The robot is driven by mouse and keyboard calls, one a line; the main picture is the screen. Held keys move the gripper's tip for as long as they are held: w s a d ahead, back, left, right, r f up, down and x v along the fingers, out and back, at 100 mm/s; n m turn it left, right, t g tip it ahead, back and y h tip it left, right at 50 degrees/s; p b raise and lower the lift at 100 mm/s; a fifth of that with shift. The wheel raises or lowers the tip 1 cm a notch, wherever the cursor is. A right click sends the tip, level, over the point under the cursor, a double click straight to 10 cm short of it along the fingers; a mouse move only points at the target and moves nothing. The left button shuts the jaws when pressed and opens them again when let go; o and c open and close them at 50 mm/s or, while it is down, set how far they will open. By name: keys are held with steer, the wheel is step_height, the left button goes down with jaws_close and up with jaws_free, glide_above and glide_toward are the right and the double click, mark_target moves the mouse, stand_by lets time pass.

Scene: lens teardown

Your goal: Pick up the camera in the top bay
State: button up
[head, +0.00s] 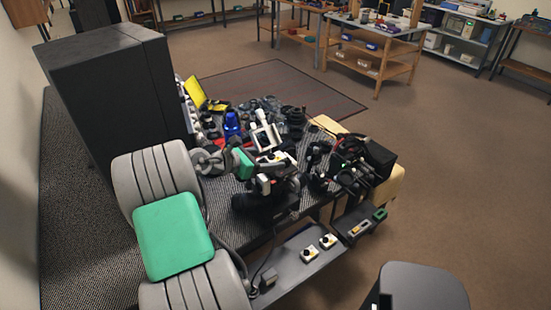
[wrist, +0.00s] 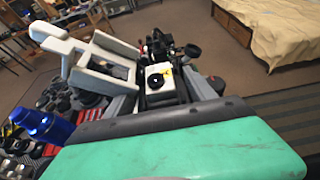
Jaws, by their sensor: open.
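The camera (wrist: 158,75), a small white box with a round black lens and a yellow mark, shows in the wrist view. It lies ahead of my gripper (wrist: 163,92), between the two grey fingers, which are apart. Whether either finger touches it I cannot tell. A light grey angular frame (wrist: 92,66) rises to the left of the camera. In the head view this frame (head: 263,136) stands above my wrist, which largely hides the bay area. My green and grey arm covers the lower part of the wrist view.
Two similar white cameras (head: 318,247) sit on a low dark shelf (head: 294,271) in the head view. A blue object (head: 231,122) and several dark lens parts crowd the table. A large dark cabinet (head: 110,95) stands at left. Open floor (head: 455,165) lies to the right.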

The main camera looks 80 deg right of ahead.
jaws_close()
stand_by(0.7)
